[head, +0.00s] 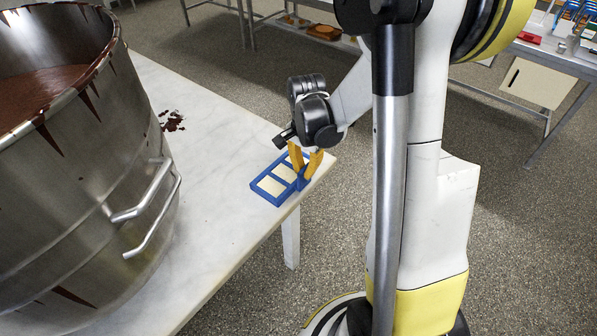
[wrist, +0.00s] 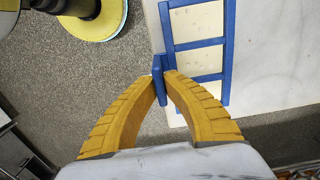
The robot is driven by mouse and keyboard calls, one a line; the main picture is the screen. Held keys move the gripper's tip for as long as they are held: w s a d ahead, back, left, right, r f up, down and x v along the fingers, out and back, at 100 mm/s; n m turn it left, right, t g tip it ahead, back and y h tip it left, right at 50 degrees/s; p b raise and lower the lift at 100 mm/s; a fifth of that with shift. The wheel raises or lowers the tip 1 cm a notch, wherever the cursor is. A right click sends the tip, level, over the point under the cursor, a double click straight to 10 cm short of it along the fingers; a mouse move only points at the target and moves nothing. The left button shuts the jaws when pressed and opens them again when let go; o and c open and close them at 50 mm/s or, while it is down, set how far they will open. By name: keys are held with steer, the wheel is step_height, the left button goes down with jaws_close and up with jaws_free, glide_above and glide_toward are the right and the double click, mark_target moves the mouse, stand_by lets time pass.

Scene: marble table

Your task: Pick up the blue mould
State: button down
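The blue mould (head: 265,196) is a rectangular frame with cream-coloured compartments in a row, lying flat at the corner of the marble table in the head view. It also shows at the top right of the wrist view (wrist: 197,44), partly cut off by the picture edge. My gripper (head: 304,177) is at the mould's right side, its yellow fingers pointing down. In the wrist view, the fingertips (wrist: 160,78) sit on both sides of a blue upright tab on the mould's edge and appear closed on it. I cannot tell any gap between mould and table.
A large steel pot (head: 85,190) with brown content and drips stands on the marble table (head: 215,215) at the left. A dark brown splash (head: 172,121) lies near it. The table's edge drops to the speckled floor beside the mould. Other tables stand farther back.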

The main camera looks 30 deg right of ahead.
steer(key=s+d+r+p, duration=0.4)
steer(key=s+d+r, duration=0.4)
steer(key=r, duration=0.2)
steer(key=shift+w+a+f, duration=1.85)
steer(key=shift+w+f, duration=0.15)
steer(key=shift+f, duration=0.1)
steer(key=shift+w+a+f, duration=1.8)
steer(key=shift+w+f, duration=0.2)
steer(key=shift+f, duration=0.05)
steer(key=shift+r, duration=0.1)
